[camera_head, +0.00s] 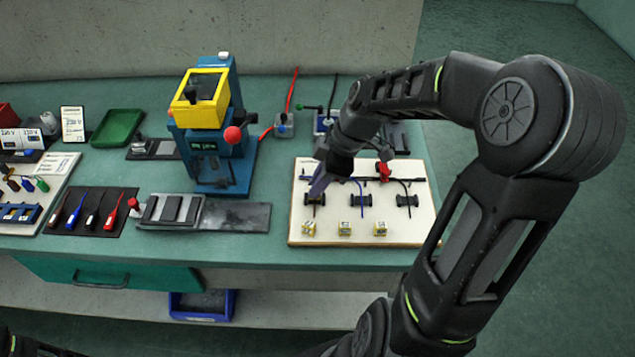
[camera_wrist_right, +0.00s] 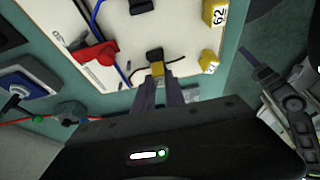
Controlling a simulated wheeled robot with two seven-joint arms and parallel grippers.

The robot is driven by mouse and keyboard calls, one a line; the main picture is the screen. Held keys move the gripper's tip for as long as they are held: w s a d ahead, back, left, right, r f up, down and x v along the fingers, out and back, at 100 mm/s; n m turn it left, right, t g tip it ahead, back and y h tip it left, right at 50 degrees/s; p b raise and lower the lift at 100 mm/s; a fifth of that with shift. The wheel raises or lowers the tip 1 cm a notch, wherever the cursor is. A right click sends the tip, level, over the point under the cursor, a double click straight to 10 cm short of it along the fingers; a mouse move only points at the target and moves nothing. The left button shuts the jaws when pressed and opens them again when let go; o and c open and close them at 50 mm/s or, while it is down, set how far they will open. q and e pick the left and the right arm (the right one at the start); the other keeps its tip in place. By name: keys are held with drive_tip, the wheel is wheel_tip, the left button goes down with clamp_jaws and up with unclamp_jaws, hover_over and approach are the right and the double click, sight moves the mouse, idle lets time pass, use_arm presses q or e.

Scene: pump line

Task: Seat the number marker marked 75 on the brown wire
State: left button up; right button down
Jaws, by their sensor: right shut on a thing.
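My right gripper (camera_head: 318,186) is low over the left end of the pale board, above the left black holder. In the wrist view, its fingers (camera_wrist_right: 168,92) are shut on a small yellow number marker (camera_wrist_right: 158,70), whose number I cannot read. The brown wire (camera_wrist_right: 181,60) runs right at the held marker, beside a black holder (camera_wrist_right: 154,54). I cannot tell whether the marker is around the wire or only against it. A jointed dark arm part of mine, seemingly the left arm (camera_wrist_right: 285,92), shows at the right of the wrist view; its jaw state is unclear.
Yellow markers (camera_head: 309,229), (camera_head: 345,228) and (camera_head: 380,229) stand along the board's front (camera_head: 410,236); one reads 62 (camera_wrist_right: 214,12). The blue-yellow press (camera_head: 215,150) stands left of the board.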

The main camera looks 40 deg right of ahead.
drive_tip(key=shift+f+b, duration=0.6)
idle(1.2)
drive_tip(key=c, duration=1.1)
unclamp_jaws()
drive_tip(key=shift+c, duration=0.2)
drive_tip(key=shift+r, duration=0.1)
drive_tip(key=shift+r+p, duration=2.6)
drive_tip(key=shift+r, duration=1.1)
